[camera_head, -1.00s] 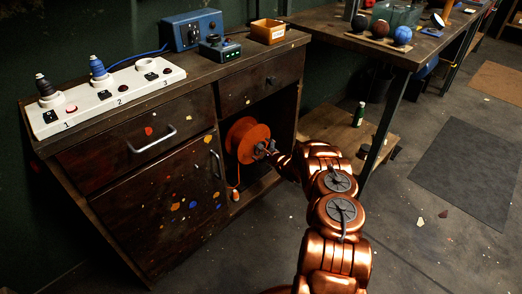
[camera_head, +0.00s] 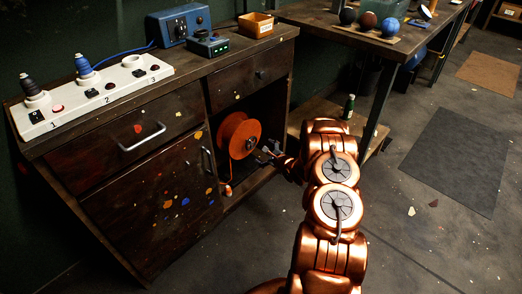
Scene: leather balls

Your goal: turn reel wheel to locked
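The orange reel wheel (camera_head: 238,136) stands upright in the open compartment of the dark wooden cabinet, below the right drawer. A short orange cord end (camera_head: 228,189) hangs below it. My gripper (camera_head: 265,151) is just right of the reel, at the compartment's opening, with my copper arm reaching in from the lower right. It appears apart from the reel's rim, though the depth is hard to judge. The fingers are small and dark here, and I cannot tell whether they are open or shut. No lock marking on the reel is readable.
A white power strip (camera_head: 98,92) with plugs, a blue box (camera_head: 184,24) and a small green-lit device (camera_head: 208,43) lie on the cabinet top. A second table with balls (camera_head: 368,20) is at the right.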

